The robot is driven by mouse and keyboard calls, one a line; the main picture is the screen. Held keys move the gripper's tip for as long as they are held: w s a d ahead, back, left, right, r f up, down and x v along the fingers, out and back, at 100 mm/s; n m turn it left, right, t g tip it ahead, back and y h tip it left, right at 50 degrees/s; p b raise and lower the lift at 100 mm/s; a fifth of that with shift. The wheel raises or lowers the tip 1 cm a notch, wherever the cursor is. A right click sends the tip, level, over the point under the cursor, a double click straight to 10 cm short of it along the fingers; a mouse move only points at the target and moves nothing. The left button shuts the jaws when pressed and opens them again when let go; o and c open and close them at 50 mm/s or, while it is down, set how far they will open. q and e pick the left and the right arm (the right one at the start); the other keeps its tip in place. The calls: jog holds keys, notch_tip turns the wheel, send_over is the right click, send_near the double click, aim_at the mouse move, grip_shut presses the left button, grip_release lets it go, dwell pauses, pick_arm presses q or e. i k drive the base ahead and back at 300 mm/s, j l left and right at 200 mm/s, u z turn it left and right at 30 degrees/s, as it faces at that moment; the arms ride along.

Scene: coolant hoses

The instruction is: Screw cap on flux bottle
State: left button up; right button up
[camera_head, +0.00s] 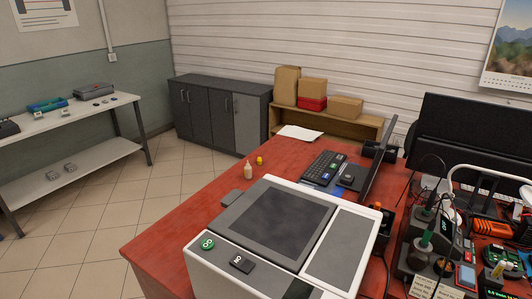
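A small cream-coloured bottle (248,172), seemingly the flux bottle, stands upright on the red desk (205,215), behind the white-and-grey machine. Its top narrows to a pale tip. A small yellow object (259,160) sits on the desk just right of and behind the bottle, apart from it. It may be the cap, but it is too small to be sure. Neither of my grippers is in view.
The white-and-grey machine (275,220) fills the desk's front. A keyboard (324,168) and a white sheet (299,133) lie nearby. Monitors (470,130) and soldering tools crowd the right. Bare desk surrounds the bottle; open tiled floor (130,195) lies left.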

aim_at(248, 168)
jog(key=i+j+z, duration=0.1)
jog(key=j, duration=0.25)
jog(key=i+j+z, duration=0.15)
jog(key=j, duration=0.2)
jog(key=i+j+z, duration=0.1)
jog(key=j, duration=0.25)
jog(key=i+j+z, duration=0.15)
jog(key=j, duration=0.2)
jog(key=i+j+z, duration=0.1)
jog(key=j, duration=0.3)
jog(key=k, duration=0.6)
jog(key=u, duration=2.7)
jog(key=i, duration=0.5)
jog(key=i+l+z, duration=0.1)
jog(key=i+z, duration=0.35)
jog(key=i, duration=0.15)
jog(key=i+j+z, duration=0.1)
jog(key=i+z, duration=0.35)
jog(key=i, duration=0.2)
jog(key=i+j+z, duration=0.3)
jog(key=i+z, duration=0.15)
jog(key=i+l+z, duration=0.3)
jog(key=z, duration=0.2)
jog(key=i+l+z, duration=0.1)
jog(key=i+z, duration=0.85)
jog(key=i+j+z, duration=0.25)
jog(key=i+z, duration=0.2)
